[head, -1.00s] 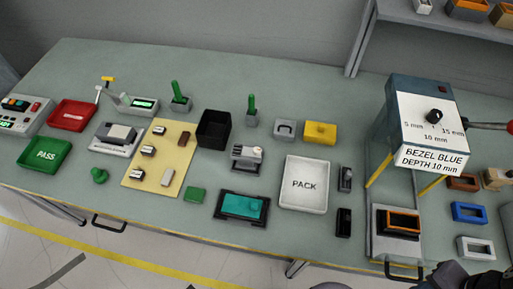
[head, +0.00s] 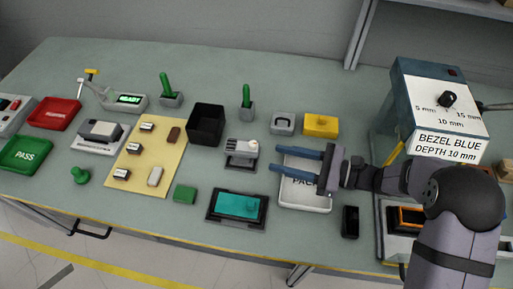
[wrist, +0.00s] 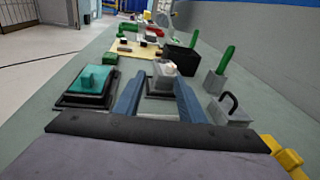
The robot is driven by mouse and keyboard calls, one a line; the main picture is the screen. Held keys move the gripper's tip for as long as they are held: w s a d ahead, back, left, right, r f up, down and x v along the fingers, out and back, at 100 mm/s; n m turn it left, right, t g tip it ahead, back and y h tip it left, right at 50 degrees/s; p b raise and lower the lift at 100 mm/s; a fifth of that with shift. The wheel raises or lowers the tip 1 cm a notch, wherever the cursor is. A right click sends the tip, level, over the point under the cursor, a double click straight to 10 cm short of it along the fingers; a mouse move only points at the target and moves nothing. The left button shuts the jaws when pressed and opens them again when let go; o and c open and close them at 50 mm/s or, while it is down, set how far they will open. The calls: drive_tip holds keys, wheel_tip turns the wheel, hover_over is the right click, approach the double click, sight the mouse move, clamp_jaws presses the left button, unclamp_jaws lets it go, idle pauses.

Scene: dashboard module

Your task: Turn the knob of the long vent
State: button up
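No part is labelled as the long vent. A light grey block with a small white round piece (head: 253,146) on its right end sits on a dark base (head: 239,163); I cannot tell if this is the vent and its knob. It also shows in the wrist view, ahead of and between my fingers, as a grey block with a pale top (wrist: 166,70). My gripper (head: 280,160) is open and empty, its two blue fingers pointing left over the white PACK tray (head: 302,206). The fingertips are apart from the grey block, a short way to its right.
A teal block in a dark fixture (head: 236,221) lies to the front. A black bin (head: 205,127), a green-handled tool (head: 246,100), a grey block with a loop (head: 283,123) and a yellow block (head: 320,125) stand behind. A press with a dial (head: 440,100) stands right.

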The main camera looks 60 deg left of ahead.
sight(257, 144)
drive_tip(key=a, duration=0.1)
drive_tip(key=a+m+y, duration=0.1)
drive_tip(key=a, duration=0.1)
drive_tip(key=shift+a+f+y, duration=0.15)
drive_tip(key=shift+f+y, duration=0.05)
drive_tip(key=shift+y, duration=0.1)
drive_tip(key=shift+s+a, duration=0.3)
drive_tip(key=shift+a, duration=0.1)
drive_tip(key=shift+p+x, duration=1.1)
drive_tip(key=shift+x, duration=2)
drive_tip(key=shift+c, duration=0.6)
clamp_jaws()
